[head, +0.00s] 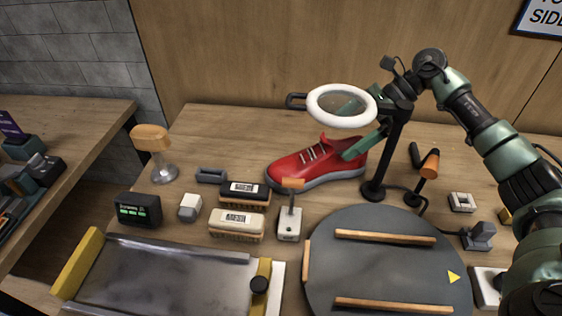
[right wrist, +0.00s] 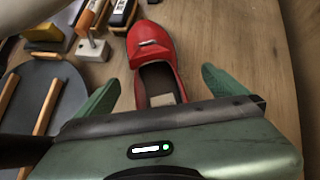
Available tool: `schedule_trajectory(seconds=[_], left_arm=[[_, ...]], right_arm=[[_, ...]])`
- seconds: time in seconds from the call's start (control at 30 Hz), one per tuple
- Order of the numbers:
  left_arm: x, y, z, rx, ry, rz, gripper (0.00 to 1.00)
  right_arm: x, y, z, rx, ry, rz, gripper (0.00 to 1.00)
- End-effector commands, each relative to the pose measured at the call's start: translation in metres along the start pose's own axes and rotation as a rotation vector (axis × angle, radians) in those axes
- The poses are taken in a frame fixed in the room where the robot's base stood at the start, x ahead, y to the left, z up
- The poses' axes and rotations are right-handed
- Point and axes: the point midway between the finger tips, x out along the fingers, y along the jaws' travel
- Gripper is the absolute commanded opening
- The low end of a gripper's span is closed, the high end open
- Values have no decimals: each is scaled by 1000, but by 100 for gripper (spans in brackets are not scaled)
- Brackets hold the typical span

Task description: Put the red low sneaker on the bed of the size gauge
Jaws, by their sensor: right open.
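The red low sneaker (head: 318,162) stands upright on the table with a grey sole, its toe to the left and its heel to the right. The size gauge (head: 165,280) lies at the front left, a flat metal bed with a yellow end piece on the left and a yellow slider on the right. The bed is bare. My right gripper (head: 356,127) is open at the heel end, partly hidden by the ring lamp. In the right wrist view, its fingers are spread either side of the sneaker's (right wrist: 155,55) opening. My left gripper is not in view.
A white ring magnifier lamp (head: 342,106) on a black post (head: 385,160) stands over the sneaker's heel. Brushes (head: 237,224) and a small handled tool (head: 289,222) lie between sneaker and gauge. A round grey turntable (head: 380,270) with wooden strips is at the front right.

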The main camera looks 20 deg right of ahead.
Motion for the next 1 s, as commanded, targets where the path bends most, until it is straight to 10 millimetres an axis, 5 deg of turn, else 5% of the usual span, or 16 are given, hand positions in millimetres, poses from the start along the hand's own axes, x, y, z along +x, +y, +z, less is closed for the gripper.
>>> schedule_trajectory(seconds=[0.3,0.7,1.0], left_arm=[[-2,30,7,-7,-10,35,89],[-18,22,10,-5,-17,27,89],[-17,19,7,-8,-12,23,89]], right_arm=[[33,18,0,-66,40,73,100],[84,17,-7,-63,38,70,100],[88,17,-8,-63,38,68,97]])
